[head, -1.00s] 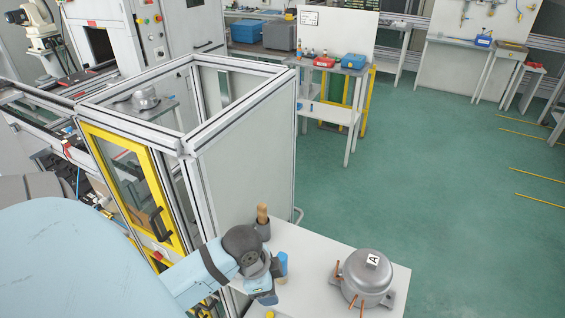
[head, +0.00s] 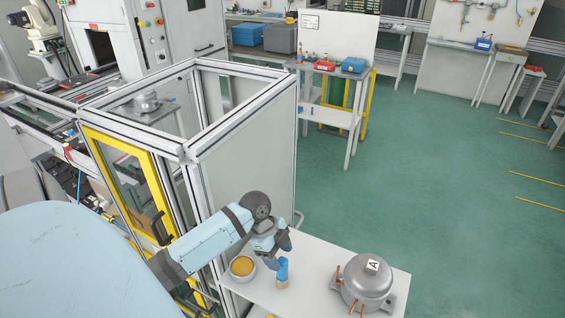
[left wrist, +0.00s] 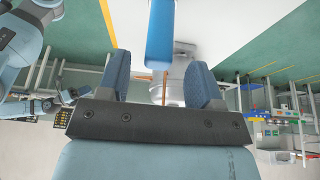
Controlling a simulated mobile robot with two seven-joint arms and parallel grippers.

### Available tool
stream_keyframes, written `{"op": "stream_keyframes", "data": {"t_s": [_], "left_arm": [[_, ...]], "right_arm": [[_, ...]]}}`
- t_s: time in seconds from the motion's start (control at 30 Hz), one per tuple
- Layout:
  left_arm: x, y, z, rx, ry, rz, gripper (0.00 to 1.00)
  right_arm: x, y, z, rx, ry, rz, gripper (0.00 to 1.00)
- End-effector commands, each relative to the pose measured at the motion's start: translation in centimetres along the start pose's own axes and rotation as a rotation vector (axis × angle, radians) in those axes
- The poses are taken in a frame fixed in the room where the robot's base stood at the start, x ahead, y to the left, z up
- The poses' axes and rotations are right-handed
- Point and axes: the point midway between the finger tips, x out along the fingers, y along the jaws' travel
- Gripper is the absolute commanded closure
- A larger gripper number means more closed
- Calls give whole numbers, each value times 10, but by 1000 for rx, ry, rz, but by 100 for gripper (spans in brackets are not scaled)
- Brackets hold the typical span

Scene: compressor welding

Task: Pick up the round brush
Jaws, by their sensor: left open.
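A blue cylinder with a tan lower end, likely the round brush (head: 282,274), stands upright on the white table under my left gripper (head: 279,250). In the left wrist view its blue shaft (left wrist: 160,35) shows between and beyond the two blue fingers of my left gripper (left wrist: 161,80). The fingers are apart, with gaps on both sides of the shaft. The gripper partly hides the brush top in the head view. My right gripper is not in view.
The white table (head: 318,262) holds a grey compressor (head: 368,281) marked A on the right and a bowl with orange-yellow content (head: 243,268) on the left. A framed cell (head: 240,150) stands behind the table. Green floor lies open to the right.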

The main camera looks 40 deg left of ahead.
Motion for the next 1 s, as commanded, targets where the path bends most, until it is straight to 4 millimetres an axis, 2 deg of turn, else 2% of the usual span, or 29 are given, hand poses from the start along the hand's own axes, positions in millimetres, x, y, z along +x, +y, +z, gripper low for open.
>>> {"op": "stream_keyframes", "data": {"t_s": [0.13,0.27,0.4,0.67,0.7,0.93,1.0], "left_arm": [[11,1,-1,-3,3,2,40],[31,3,0,-5,2,3,40],[49,2,1,-3,1,0,40],[54,2,2,-1,-1,-1,40],[54,2,2,-1,-1,-1,43],[54,2,2,-1,-1,-1,95],[54,2,2,-1,-1,-1,95]], "right_arm": [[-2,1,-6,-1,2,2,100],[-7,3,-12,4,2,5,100],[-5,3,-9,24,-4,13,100],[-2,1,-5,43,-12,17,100],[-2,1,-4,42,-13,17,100],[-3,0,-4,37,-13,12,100],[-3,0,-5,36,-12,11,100]]}}
